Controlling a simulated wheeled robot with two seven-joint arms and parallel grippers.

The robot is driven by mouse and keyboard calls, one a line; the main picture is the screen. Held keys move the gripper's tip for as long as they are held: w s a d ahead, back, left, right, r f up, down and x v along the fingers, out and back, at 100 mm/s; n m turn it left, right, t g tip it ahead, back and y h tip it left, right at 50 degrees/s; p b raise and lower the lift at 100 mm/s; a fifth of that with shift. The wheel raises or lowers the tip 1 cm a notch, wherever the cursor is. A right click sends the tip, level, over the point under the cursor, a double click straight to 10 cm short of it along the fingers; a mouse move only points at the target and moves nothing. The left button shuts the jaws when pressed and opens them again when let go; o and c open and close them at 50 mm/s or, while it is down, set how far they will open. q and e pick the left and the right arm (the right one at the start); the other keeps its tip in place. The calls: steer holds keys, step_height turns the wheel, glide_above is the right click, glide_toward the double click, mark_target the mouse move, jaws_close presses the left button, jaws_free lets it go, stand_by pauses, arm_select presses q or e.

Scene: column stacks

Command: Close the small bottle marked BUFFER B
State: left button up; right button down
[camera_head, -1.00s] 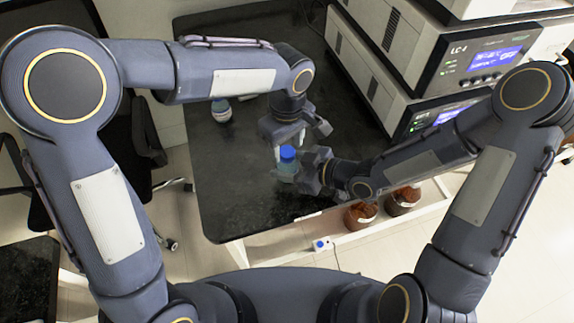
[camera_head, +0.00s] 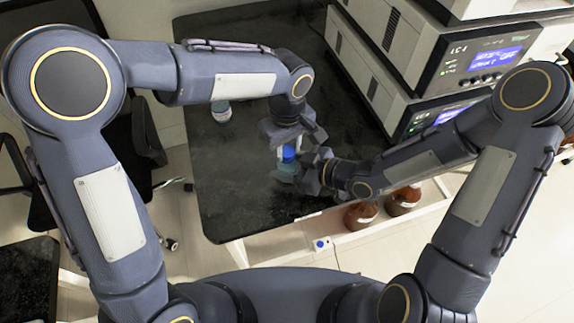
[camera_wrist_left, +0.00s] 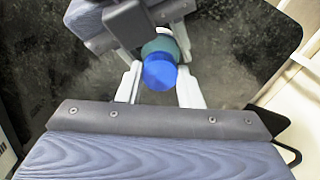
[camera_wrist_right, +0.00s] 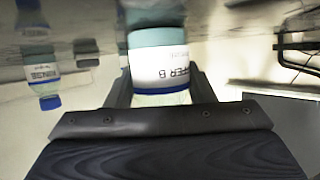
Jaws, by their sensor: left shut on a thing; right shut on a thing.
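The small bottle (camera_wrist_right: 160,62), with a white label reading part of BUFFER B, appears upside down in the right wrist view. In the head view its teal body (camera_head: 285,171) stands at the black bench's near part. My right gripper (camera_head: 312,177) is shut on its body from the right. A blue cap (camera_wrist_left: 160,75) is at the top of the bottle; it also shows in the head view (camera_head: 289,153). My left gripper (camera_wrist_left: 160,88) comes from above and is shut on the cap. How tightly the cap sits on the neck cannot be told.
Another small bottle (camera_head: 221,110) stands farther left on the bench (camera_head: 235,190); its label shows in the right wrist view (camera_wrist_right: 42,74). Stacked instruments (camera_head: 415,75) stand at the right. Brown bottles (camera_head: 361,214) are on a low shelf beyond the bench edge.

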arm_select(q)
steer(key=m, duration=0.4)
steer(key=shift+m, duration=0.4)
steer(key=m, duration=1.3)
steer(key=shift+m, duration=0.3)
steer(key=m, duration=0.5)
steer(key=shift+f, duration=0.1)
steer(key=m, duration=0.2)
steer(key=shift+m, duration=0.4)
steer(key=o, duration=1.2)
steer(key=shift+c, duration=0.2)
